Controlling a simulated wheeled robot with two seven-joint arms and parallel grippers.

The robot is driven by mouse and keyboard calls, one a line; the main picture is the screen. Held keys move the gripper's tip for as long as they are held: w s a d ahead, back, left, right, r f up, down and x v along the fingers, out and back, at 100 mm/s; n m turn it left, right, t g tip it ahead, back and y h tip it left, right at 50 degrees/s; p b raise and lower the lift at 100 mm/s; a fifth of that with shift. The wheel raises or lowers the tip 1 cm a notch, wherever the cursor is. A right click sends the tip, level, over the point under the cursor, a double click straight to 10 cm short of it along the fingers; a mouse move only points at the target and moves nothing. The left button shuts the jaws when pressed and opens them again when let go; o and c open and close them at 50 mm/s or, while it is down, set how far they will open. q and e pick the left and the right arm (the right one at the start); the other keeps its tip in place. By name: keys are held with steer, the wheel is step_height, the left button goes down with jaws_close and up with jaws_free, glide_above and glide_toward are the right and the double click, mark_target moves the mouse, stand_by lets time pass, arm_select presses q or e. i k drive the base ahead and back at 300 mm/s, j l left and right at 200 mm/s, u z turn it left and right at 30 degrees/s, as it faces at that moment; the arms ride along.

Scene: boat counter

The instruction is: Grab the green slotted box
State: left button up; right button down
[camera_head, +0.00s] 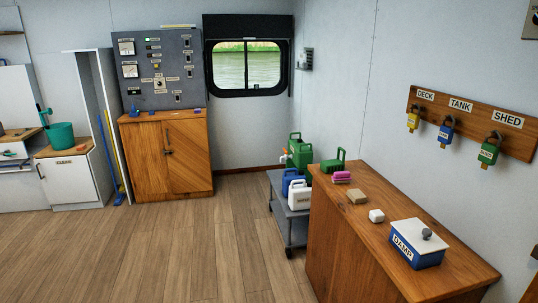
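A green box-like thing (327,168) with an upright part at its right end stands at the far left end of the wooden counter (345,245). It looks like the green slotted box, but it is too small to make out its slots clearly. Neither of my grippers is in view.
Padlocks hang on the wall. The wooden floor (190,255) at left is clear.

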mark_target(330, 166)
steer(key=i+j+u, duration=0.2)
steer(key=i, duration=1.45)
steer(key=i+z, duration=0.4)
steer(key=i, duration=0.3)
steer(key=i+j+z, duration=0.2)
steer(key=i+z, duration=0.15)
steer(key=i, duration=0.3)
